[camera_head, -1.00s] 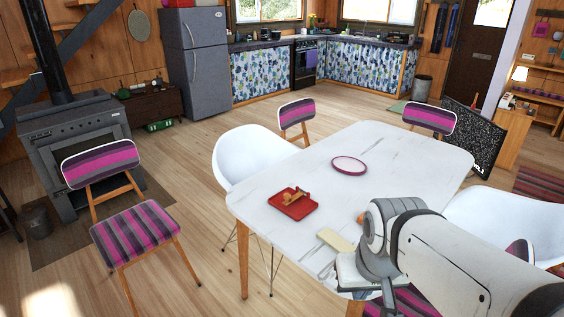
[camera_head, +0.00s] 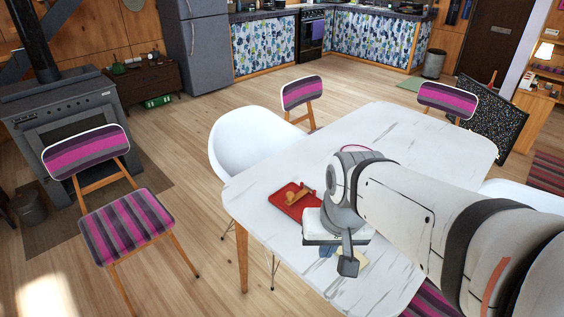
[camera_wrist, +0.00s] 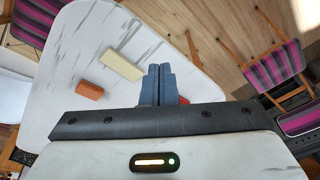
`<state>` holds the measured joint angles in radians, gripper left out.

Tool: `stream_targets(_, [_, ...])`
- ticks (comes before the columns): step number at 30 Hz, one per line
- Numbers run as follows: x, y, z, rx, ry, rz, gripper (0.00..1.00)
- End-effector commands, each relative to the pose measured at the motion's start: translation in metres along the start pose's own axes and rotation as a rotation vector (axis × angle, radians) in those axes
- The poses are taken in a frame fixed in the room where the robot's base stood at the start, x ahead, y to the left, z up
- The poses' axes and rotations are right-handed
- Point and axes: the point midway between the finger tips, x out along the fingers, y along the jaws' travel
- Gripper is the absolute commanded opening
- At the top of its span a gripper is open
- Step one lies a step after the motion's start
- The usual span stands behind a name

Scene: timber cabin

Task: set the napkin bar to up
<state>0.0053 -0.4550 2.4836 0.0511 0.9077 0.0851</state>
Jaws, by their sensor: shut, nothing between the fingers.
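The red tray-like napkin holder (camera_head: 281,204) lies on the white table in the head view. A wooden bar (camera_head: 304,193) with a rounded end lies across it, looking low and close to the tray; its exact angle is too small to tell. My gripper (camera_head: 328,251) is just right of and nearer than the tray, partly hidden by its own housing. In the wrist view my gripper's two blue fingers (camera_wrist: 159,68) are together with nothing between them.
A cream block (camera_wrist: 122,65) and an orange-brown block (camera_wrist: 90,90) lie on the white table (camera_head: 262,170). A pink-rimmed plate (camera_head: 356,148) is mostly hidden behind my arm. A white chair (camera_head: 244,145) and striped chairs (camera_head: 127,225) stand around the table.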

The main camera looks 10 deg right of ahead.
Motion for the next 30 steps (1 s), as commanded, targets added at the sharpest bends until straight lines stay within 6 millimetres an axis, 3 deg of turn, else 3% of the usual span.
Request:
stream_targets(1, [0.017, -0.015, -0.001, 0.077, -0.032, -0.031, 0.00])
stream_targets(5, [0.054, -0.030, -0.018, 0.424, -0.139, -0.161, 0.00])
stream_targets(12, [0.127, -0.038, -0.088, 1.226, -0.405, -0.445, 0.00])
stream_targets(17, [0.175, -0.016, -0.148, 1.736, -0.606, -0.642, 0.00])
stream_targets(21, [0.210, 0.017, -0.195, 2.087, -0.773, -0.810, 0.00])
stream_targets(27, [0.238, 0.057, -0.231, 2.354, -0.932, -0.971, 0.00])
stream_targets(30, [0.243, 0.063, -0.238, 2.400, -0.964, -1.005, 0.00])
